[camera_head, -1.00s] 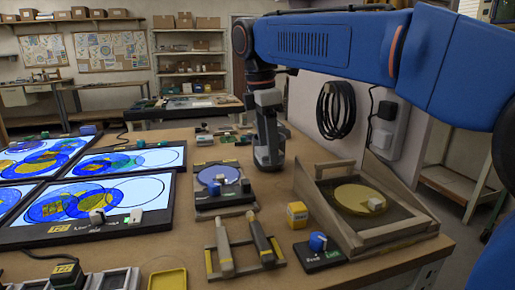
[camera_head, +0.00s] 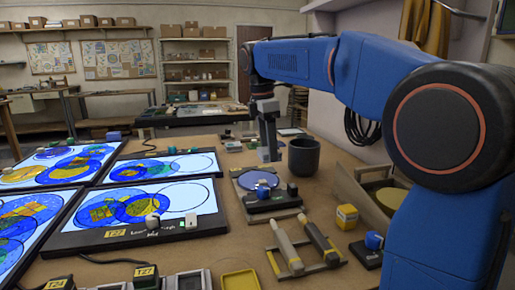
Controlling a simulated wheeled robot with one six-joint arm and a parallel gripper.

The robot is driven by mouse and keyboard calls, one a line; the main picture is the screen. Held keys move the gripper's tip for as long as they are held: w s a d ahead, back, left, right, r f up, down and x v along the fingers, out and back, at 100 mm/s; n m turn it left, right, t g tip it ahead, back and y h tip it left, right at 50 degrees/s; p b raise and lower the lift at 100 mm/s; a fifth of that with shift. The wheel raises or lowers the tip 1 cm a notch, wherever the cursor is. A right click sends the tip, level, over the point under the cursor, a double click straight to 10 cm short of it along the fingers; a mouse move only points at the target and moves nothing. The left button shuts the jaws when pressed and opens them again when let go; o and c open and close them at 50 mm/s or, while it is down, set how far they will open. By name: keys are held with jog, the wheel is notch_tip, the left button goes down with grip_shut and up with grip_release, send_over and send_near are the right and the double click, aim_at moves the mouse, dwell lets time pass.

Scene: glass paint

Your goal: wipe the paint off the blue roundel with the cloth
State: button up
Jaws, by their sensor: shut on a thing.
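I cannot pick out the cloth for sure. Part of the disc's front edge is hidden by a black box with small knobs (camera_head: 273,200).
A black cup (camera_head: 303,157) stands right of my gripper. Lit panels with painted blue circles (camera_head: 150,207) fill the left. Two grey-handled tools (camera_head: 303,248), a yellow block (camera_head: 347,216) and a wooden frame with a yellow disc (camera_head: 391,198) lie in front and right.

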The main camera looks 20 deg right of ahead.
jog(key=shift+w+a+f, duration=0.1)
jog(key=shift+f, duration=0.25)
notch_tip(320, 180, down, 4)
jog(key=shift+r, duration=0.2)
jog(key=shift+w+a+f, duration=0.1)
jog(key=shift+f, duration=0.15)
jog(key=shift+w+a, duration=0.55)
jog(key=shift+w, duration=0.3)
jog(key=shift+a, duration=0.35)
jog(key=a, duration=0.1)
jog(key=s+a, duration=0.1)
jog(key=a, duration=0.1)
jog(key=s+a, duration=0.1)
jog(key=a, duration=0.1)
jog(key=shift+a, duration=0.1)
jog(key=shift+f, duration=0.1)
jog(key=shift+f, duration=0.5)
